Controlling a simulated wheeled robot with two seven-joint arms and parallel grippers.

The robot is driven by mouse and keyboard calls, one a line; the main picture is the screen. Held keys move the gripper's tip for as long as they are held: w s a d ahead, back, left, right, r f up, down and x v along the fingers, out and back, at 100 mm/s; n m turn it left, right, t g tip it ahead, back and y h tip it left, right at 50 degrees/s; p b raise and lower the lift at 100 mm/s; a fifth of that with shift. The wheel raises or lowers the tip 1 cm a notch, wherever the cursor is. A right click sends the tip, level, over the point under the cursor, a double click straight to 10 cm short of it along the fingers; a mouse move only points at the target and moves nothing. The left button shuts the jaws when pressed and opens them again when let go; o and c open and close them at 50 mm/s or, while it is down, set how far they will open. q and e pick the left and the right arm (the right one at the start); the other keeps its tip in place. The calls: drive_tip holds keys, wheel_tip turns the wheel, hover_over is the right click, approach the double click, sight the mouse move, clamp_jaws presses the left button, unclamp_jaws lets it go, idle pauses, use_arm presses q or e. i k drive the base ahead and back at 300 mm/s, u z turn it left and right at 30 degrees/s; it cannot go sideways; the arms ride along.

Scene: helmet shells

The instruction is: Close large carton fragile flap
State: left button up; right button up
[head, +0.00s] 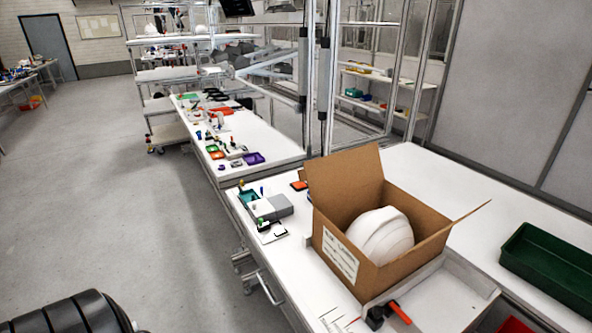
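A large brown carton (405,272) stands open on the white workbench. One flap (343,176) stands up at its back left side. Another flap (466,214) sticks out and up on the right side. A white label with print (340,256) is on the near left face; its words are too small to read, so I cannot tell which flap is the fragile one. A white helmet shell (381,236) sits inside the carton and shows above the near rim.
A black and orange tool (388,314) lies in front of the carton, by a white tray (468,280). A dark green bin (552,262) stands to the right. A grey device (268,207) is to the left.

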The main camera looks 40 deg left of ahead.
sight(331, 176)
drive_tip(key=u, duration=0.85)
drive_tip(key=k, duration=0.5)
drive_tip(key=u, duration=1.15)
drive_tip(key=i, duration=0.95)
drive_tip(key=z, duration=2.15)
drive_tip(key=i, duration=0.4)
drive_tip(key=z, duration=0.05)
